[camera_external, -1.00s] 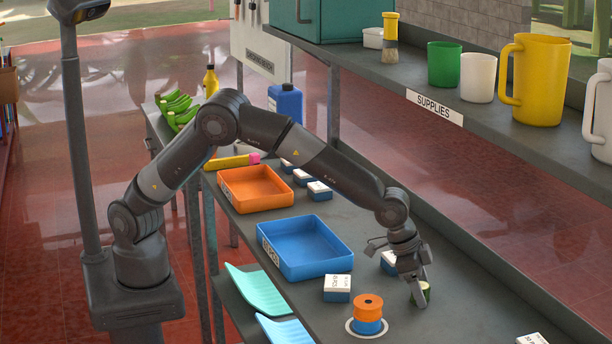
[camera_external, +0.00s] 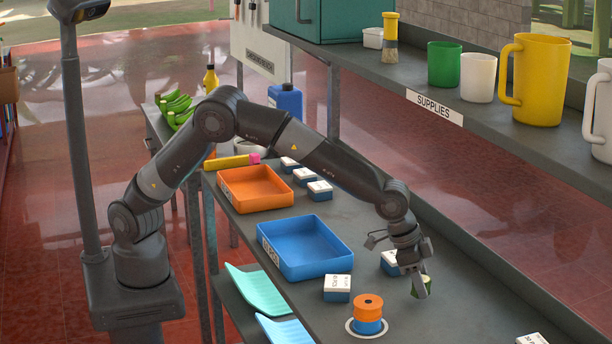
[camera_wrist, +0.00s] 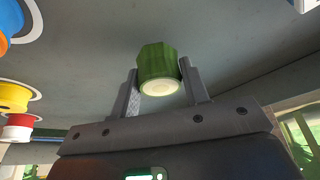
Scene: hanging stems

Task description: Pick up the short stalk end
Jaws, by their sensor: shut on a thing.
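The short stalk end is a stubby green piece with a pale cut face. In the wrist view the stalk end (camera_wrist: 158,70) sits between the two fingers of my gripper (camera_wrist: 163,88), its pale face toward the camera. My gripper is shut on it. In the external view my gripper (camera_external: 420,288) is low over the right part of the grey bench, with the green stalk end (camera_external: 426,283) partly hidden by a finger. It looks slightly above the bench top.
A small blue-and-white box (camera_external: 390,264) stands close behind my gripper. An orange-and-blue spool (camera_external: 368,315) and another box (camera_external: 338,288) stand to its left. Beyond are a blue tray (camera_external: 305,262) and an orange tray (camera_external: 256,203). The supplies shelf (camera_external: 475,133) overhangs the bench.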

